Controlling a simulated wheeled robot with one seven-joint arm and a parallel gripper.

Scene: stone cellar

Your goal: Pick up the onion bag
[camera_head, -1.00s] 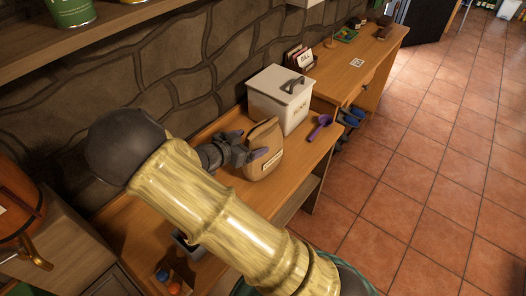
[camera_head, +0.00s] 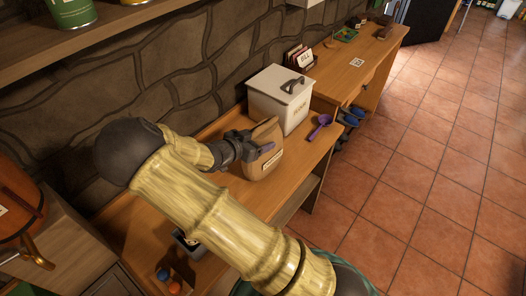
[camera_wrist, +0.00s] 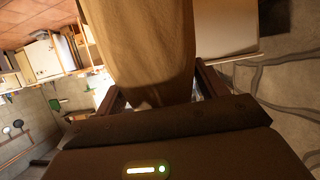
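The onion bag (camera_head: 262,166) is a tan paper bag with a pale label low on its front. It stands upright on the wooden bench, in front of the white bin. My gripper (camera_head: 259,150) is at the bag's upper left side, with one finger across its front. In the wrist view the bag (camera_wrist: 150,50) fills the upper middle, between the two fingers of my gripper (camera_wrist: 158,88). Narrow gaps show between the bag and the fingers, so the gripper looks open around it. The far finger is hidden in the head view.
A white lidded bin (camera_head: 281,98) stands close behind the bag. A purple scoop (camera_head: 320,126) lies to the right on the bench (camera_head: 296,172). A stone wall (camera_head: 165,75) runs behind. A dark box with small items sits at the lower left. Tiled floor is clear at right.

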